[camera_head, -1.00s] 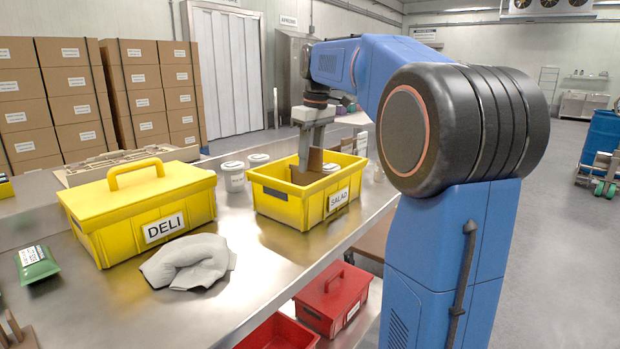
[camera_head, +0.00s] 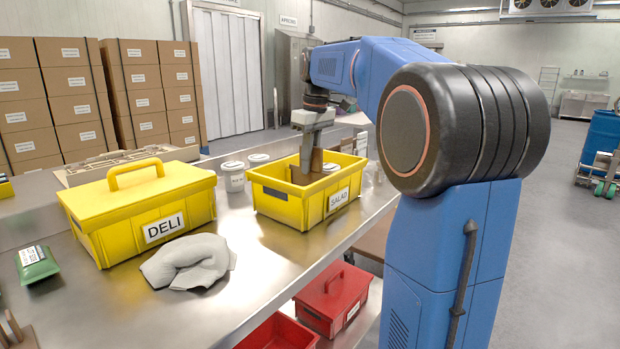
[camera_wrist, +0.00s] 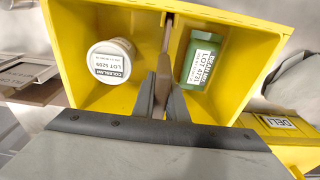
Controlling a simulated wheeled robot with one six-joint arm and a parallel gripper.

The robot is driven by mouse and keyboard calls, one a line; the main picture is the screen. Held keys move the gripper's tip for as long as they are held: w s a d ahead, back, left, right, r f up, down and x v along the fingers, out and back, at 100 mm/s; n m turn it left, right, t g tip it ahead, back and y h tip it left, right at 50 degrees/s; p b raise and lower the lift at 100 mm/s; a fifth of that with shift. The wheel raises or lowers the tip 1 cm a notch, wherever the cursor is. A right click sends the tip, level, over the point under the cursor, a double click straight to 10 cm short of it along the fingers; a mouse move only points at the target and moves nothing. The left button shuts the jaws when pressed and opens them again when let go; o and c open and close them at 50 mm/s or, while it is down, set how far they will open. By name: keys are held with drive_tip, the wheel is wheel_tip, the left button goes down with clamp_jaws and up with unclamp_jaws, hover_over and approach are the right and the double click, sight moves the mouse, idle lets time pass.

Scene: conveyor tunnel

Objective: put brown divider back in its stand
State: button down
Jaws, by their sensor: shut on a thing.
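The brown divider (camera_wrist: 164,66) is between the jaws of my gripper (camera_wrist: 162,92), seen nearly edge-on in the wrist view. It is inside the open yellow SALAD bin (camera_head: 275,208), between a white coleslaw tub (camera_wrist: 111,62) and a green packet (camera_wrist: 200,58). Its far end is close to the middle of the bin wall; I cannot tell whether it touches. In the head view my gripper (camera_head: 310,170) reaches down into the bin, and the front wall hides the lower part. A brown wooden piece (camera_head: 14,334) at the lower left is cut off; I cannot tell if it is the stand.
A closed yellow DELI box (camera_head: 135,225) stands left on the steel table, with a grey cloth (camera_head: 188,262) before it. White tubs (camera_head: 233,177) stand behind the SALAD bin. A green packet (camera_head: 36,263) lies far left. Red boxes (camera_head: 334,297) sit on the lower shelf.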

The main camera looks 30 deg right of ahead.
drive_tip(key=shift+r, duration=0.15)
drive_tip(key=shift+r, duration=1.35)
drive_tip(key=shift+r, duration=3.25)
